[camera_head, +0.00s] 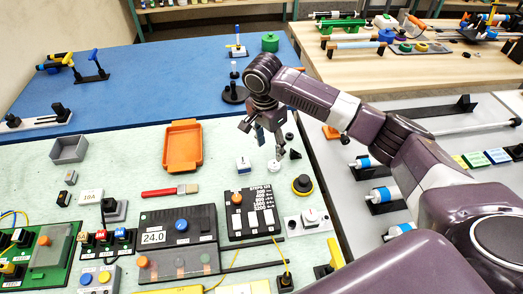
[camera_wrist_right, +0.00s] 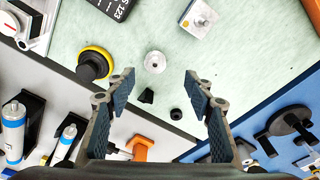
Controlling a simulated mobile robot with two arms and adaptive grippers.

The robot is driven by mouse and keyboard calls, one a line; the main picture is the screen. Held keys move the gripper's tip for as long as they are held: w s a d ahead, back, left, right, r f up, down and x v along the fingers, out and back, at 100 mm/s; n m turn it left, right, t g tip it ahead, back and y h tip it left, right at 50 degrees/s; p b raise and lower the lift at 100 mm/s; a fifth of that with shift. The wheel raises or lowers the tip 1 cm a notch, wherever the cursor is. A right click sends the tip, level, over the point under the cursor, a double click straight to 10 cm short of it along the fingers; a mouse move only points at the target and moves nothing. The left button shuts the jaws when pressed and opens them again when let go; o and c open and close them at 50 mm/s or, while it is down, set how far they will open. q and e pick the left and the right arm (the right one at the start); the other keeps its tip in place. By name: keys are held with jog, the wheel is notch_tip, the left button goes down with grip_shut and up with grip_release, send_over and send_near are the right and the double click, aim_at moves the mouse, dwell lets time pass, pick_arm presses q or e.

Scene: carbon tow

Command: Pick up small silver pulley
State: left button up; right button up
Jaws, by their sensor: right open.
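The small silver pulley (camera_wrist_right: 155,62) is a round, pale metal disc with a centre hole. It lies on the pale green mat, and in the head view it shows as a small light piece (camera_head: 273,166) just below the fingers. My right gripper (camera_head: 268,146) is open and points down over the mat. In the right wrist view the gripper (camera_wrist_right: 158,79) has its two fingers spread with nothing between them, and the pulley appears just beyond the fingertips, roughly centred. My left gripper is not in view.
A black-and-yellow round pad (camera_wrist_right: 95,63) and small black parts (camera_wrist_right: 146,96) lie near the pulley. An orange tray (camera_head: 182,146) and a black numbered panel (camera_head: 250,212) are also on the mat.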

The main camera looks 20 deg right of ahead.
aim_at(274, 161)
jog(key=shift+d+f, duration=0.1)
jog(key=shift+f, duration=0.55)
jog(key=f, duration=0.1)
jog(key=f+p, duration=0.1)
jog(key=f, duration=0.1)
jog(key=d+f, duration=0.1)
jog(key=f, duration=0.1)
jog(key=shift+s+f, duration=0.2)
jog(key=shift+s, duration=0.1)
jog(key=shift+f, duration=0.4)
jog(key=c, duration=1.2)
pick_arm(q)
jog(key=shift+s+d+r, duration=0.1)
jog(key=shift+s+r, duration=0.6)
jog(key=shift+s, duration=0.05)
